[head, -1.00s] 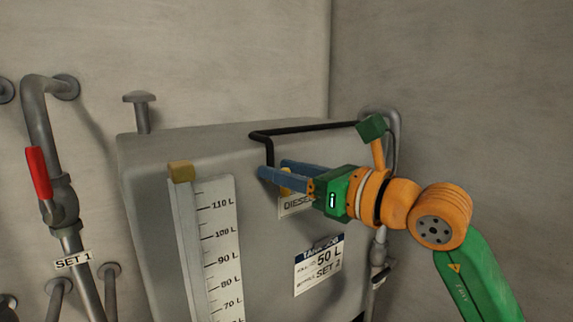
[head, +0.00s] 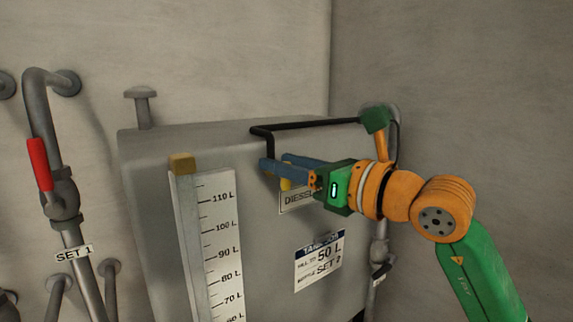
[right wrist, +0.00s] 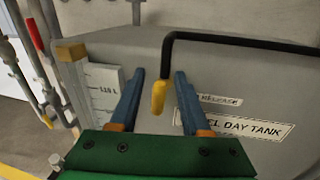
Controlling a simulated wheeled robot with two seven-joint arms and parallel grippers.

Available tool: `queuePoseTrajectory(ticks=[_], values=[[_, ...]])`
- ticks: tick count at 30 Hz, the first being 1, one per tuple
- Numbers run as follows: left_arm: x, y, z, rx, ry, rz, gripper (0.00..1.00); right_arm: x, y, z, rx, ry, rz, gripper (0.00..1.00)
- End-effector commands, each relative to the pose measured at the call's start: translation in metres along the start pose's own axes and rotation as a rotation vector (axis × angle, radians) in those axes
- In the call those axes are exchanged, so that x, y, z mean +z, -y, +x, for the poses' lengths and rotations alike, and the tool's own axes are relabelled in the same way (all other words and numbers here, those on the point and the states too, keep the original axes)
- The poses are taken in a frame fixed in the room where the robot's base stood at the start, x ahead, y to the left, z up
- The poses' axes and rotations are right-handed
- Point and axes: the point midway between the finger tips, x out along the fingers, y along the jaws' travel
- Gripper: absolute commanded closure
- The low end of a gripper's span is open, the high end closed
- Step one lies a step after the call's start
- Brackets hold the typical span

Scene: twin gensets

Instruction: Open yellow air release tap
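The yellow air release tap (right wrist: 159,97) is a small yellow lever hanging at the end of a bent black pipe (right wrist: 245,42) on the front of the grey tank. In the head view the tap (head: 286,184) is partly hidden by my right gripper (head: 276,162). In the right wrist view my right gripper (right wrist: 159,75) is open, with one blue finger on each side of the tap. Gaps show between the tap and both fingers. The lever points down. My left gripper is in neither view.
The grey day tank (head: 255,230) fills the middle, with a level gauge (head: 222,250) and yellow block at left. The black pipe runs close above my fingers. A red-handled valve (head: 40,165) is on wall pipes at left. A grey wall stands close behind my right arm.

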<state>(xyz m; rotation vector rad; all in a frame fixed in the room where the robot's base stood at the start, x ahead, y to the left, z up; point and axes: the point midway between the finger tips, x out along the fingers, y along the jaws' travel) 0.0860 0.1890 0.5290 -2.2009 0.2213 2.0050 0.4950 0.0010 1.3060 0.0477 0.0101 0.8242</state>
Motion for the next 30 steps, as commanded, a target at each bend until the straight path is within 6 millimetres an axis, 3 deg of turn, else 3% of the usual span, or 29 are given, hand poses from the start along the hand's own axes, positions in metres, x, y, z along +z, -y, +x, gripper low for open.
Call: queuePoseTrajectory(ticks=[6, 12, 17, 26, 28, 30], values=[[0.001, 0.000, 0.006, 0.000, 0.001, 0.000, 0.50, -0.003, 0.001, -0.006, -0.001, 0.001, -0.001, 0.53], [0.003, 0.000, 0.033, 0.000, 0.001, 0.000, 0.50, -0.006, 0.001, -0.048, -0.003, 0.002, -0.004, 0.53], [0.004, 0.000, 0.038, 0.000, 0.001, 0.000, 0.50, -0.003, 0.001, -0.069, -0.001, 0.000, 0.000, 0.53], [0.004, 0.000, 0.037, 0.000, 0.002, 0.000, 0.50, -0.001, -0.002, -0.070, 0.010, 0.002, 0.006, 0.53], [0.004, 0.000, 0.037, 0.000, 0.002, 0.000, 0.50, -0.008, -0.015, -0.064, 0.088, 0.030, 0.049, 0.53], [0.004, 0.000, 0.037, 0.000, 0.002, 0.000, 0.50, -0.018, -0.040, -0.059, 0.253, 0.109, 0.174, 0.53]])
